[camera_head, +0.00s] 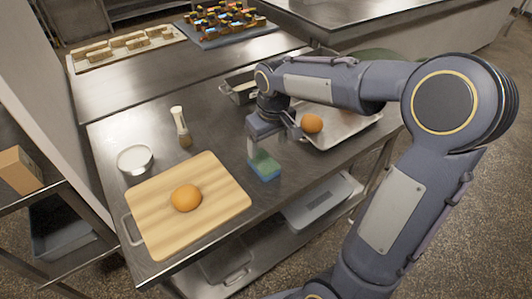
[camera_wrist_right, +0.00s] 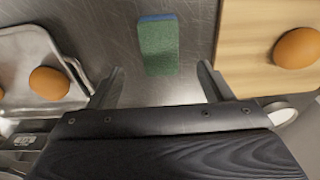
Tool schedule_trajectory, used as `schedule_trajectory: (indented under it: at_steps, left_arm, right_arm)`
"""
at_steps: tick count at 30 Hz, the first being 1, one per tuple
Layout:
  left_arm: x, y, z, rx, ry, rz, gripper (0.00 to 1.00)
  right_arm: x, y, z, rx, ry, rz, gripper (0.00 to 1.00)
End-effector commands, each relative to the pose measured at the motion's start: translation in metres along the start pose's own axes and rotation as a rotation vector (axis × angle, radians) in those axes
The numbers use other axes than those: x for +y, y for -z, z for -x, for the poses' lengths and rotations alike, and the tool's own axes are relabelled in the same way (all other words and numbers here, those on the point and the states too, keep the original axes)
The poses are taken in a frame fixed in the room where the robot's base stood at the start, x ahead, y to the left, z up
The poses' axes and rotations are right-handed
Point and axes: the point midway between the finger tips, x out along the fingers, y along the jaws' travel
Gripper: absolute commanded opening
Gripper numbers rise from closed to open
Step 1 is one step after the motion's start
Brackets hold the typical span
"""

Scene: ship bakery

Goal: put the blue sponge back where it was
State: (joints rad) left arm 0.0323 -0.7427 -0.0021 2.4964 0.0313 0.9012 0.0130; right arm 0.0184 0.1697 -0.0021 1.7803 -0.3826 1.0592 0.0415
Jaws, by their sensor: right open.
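The blue sponge (camera_head: 265,167), with a green layer on top, rests on the steel table (camera_head: 225,125) between the cutting board and the metal tray. In the right wrist view the sponge (camera_wrist_right: 158,46) shows its green face and a blue edge, ahead of the fingertips and roughly centred between them. My right gripper (camera_head: 272,142) is open and empty, close above and behind the sponge. Both fingers of the right gripper (camera_wrist_right: 160,75) show apart in the wrist view. My left gripper is not in view.
A wooden board (camera_head: 225,197) holds a bun (camera_head: 186,198). A metal tray (camera_head: 345,133) holds another bun (camera_head: 312,123). A white bowl (camera_head: 135,160), a brush-like tool (camera_head: 180,125) and a dark pan (camera_head: 238,88) stand on the table. Bare steel surrounds the sponge.

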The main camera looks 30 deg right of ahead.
Motion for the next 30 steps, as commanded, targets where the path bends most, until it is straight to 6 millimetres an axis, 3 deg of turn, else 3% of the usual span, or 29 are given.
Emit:
schedule_trajectory:
  at_steps: [6,9,11,15,21,25,30]
  left_arm:
    - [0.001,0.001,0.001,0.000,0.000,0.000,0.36]
    - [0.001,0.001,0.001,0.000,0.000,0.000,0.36]
    - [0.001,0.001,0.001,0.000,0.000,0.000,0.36]
    - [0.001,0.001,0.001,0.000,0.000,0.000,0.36]
    - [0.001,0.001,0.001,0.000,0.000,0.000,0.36]
    - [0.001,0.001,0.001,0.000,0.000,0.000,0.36]
    - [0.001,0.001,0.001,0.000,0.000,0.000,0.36]
  right_arm:
    - [0.000,0.000,0.026,0.002,0.000,-0.001,0.73]
    - [-0.002,-0.011,0.035,0.018,0.016,-0.012,0.73]
    - [-0.006,-0.026,0.043,0.042,0.039,-0.028,0.73]
    - [-0.026,-0.083,0.058,0.132,0.129,-0.089,0.73]
    - [-0.065,-0.157,0.056,0.266,0.258,-0.186,0.73]
    - [-0.082,-0.183,0.047,0.318,0.309,-0.227,0.73]
    - [-0.090,-0.193,0.042,0.341,0.332,-0.246,0.73]
